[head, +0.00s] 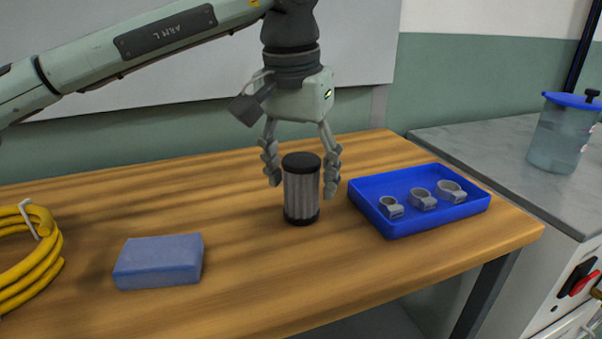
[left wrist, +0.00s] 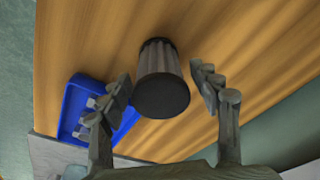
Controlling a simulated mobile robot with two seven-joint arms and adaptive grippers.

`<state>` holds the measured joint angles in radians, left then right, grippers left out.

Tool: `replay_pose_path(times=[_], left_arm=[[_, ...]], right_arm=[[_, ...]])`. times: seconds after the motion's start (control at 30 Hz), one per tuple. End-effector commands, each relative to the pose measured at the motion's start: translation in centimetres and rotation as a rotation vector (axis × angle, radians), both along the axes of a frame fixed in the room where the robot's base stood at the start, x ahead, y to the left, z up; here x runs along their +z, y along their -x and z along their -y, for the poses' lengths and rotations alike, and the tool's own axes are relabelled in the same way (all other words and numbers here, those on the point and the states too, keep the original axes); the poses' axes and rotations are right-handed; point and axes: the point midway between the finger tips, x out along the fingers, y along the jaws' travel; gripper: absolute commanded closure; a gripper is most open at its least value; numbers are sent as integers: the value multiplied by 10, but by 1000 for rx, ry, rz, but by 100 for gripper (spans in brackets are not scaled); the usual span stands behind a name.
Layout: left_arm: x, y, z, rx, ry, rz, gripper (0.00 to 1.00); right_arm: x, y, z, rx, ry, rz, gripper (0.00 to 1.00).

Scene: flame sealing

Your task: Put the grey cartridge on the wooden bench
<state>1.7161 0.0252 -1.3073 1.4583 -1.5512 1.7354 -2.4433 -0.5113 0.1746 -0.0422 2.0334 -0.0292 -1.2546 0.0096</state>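The grey cartridge (head: 301,190), a ribbed cylinder with black end caps, stands upright on the wooden bench (head: 240,260). My left gripper (head: 302,187) is above it, pointing down, with one finger on each side of the cartridge. The fingers are open, with a visible gap on both sides. The left wrist view also shows the cartridge (left wrist: 162,75) between the spread fingers (left wrist: 163,88), apart from both. My right gripper is not in either view.
A blue tray (head: 414,228) with three grey clamps stands close to the right of the cartridge. A blue block (head: 160,262) and a yellow hose coil (head: 40,250) lie to the left. A blue-lidded container (head: 560,140) stands on the grey counter. The bench's front middle is clear.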

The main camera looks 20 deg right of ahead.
Motion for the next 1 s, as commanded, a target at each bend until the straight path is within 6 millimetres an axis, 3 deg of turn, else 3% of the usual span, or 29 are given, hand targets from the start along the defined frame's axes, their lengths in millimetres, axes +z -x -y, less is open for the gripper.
replay_pose_path(times=[0.4,0.8,1.0], left_arm=[[10,0,0,0,1,2,34],[91,9,-8,-1,1,3,34],[116,13,-11,-1,0,2,34]], right_arm=[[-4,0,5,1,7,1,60],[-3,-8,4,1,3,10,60],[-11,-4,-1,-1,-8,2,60]])
